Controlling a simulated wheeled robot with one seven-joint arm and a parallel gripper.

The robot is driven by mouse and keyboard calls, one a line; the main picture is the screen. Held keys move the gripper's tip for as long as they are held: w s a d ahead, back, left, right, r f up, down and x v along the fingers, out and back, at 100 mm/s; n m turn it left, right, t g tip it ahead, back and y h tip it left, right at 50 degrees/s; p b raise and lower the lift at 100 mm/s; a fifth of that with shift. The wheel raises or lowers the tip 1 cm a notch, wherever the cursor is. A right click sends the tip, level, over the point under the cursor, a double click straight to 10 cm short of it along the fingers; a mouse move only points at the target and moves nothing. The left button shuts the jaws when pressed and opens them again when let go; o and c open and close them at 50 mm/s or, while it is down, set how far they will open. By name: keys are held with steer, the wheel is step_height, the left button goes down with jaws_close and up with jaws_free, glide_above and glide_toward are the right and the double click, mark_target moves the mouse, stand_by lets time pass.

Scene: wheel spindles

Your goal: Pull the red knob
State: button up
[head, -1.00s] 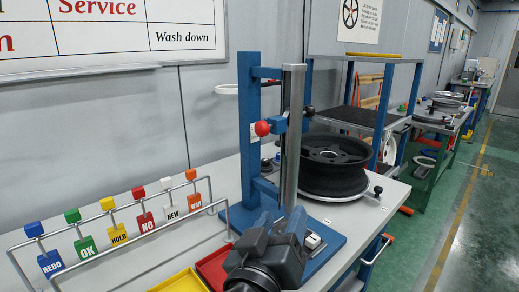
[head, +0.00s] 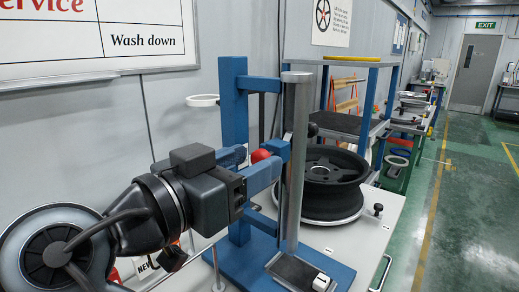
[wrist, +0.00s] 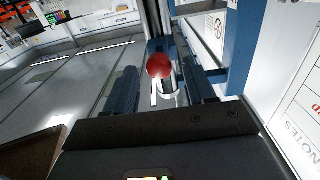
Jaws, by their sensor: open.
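The red knob (head: 260,156) is a small ball on the blue-framed wheel spindle stand (head: 235,105), beside its silver column (head: 297,130). In the head view its lower part is hidden behind my gripper (head: 259,166). My gripper is open, its dark blue fingers pointing at the stand. In the wrist view the red knob (wrist: 159,66) shows in the gap between the two fingertips of my gripper (wrist: 160,76), with space on both sides. I see no contact between the fingers and the knob.
A black wheel rim (head: 330,170) lies on the bench (head: 375,225) right of the stand. A blue shelf frame (head: 375,85) stands behind it. A label rack is partly hidden behind my arm at the lower left. The green floor at the right is clear.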

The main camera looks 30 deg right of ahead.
mark_target(256, 160)
steer(key=shift+x, duration=1.55)
jaws_close()
